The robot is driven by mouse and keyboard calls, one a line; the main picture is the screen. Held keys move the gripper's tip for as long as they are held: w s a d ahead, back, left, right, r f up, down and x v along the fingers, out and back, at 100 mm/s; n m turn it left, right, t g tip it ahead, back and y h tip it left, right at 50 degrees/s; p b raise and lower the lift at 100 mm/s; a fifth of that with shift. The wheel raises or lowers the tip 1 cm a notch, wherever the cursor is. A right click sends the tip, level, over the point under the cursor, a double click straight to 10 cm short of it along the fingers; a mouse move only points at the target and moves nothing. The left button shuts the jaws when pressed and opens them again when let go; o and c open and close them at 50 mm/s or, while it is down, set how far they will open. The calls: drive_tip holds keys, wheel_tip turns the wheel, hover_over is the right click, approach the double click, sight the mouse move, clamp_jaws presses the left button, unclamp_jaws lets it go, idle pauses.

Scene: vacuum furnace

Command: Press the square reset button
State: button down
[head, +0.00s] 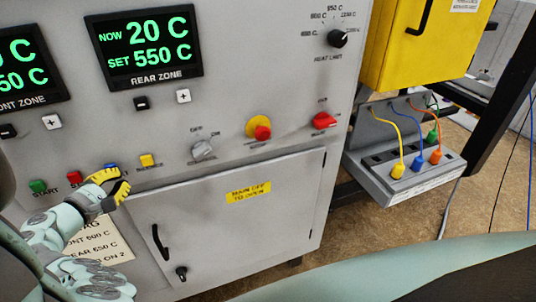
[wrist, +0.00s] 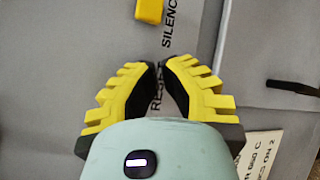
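The blue square button (head: 110,167) sits in the lower button row of the grey panel, between a red button and a yellow button. In the head view it is partly covered by my gripper (head: 122,184), which is close in front of it. In the wrist view my gripper (wrist: 162,64) has its yellow and black fingers drawn together at the tips, with only a narrow gap and nothing held. Part of the RESET label shows between the fingers. The blue button is hidden in the wrist view. Contact with the panel cannot be told.
The row also holds green START (head: 38,186), red (head: 74,177) and yellow SILENCE (head: 147,160) buttons. A grey knob (head: 203,149) and a red emergency button (head: 263,132) are further right. Below is a cabinet door (head: 225,220) with a black handle (head: 160,242).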

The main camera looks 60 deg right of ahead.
drive_tip(key=shift+w+d, duration=0.25)
drive_tip(key=shift+w, duration=0.1)
idle(0.7)
drive_tip(key=shift+s, duration=0.1)
drive_tip(key=shift+s+a, duration=0.45)
drive_tip(key=shift+s, duration=0.15)
idle(0.3)
drive_tip(key=s+a, duration=0.2)
drive_tip(key=s, duration=0.2)
drive_tip(key=shift+s+a, duration=0.1)
drive_tip(key=shift+a, duration=0.3)
idle(0.6)
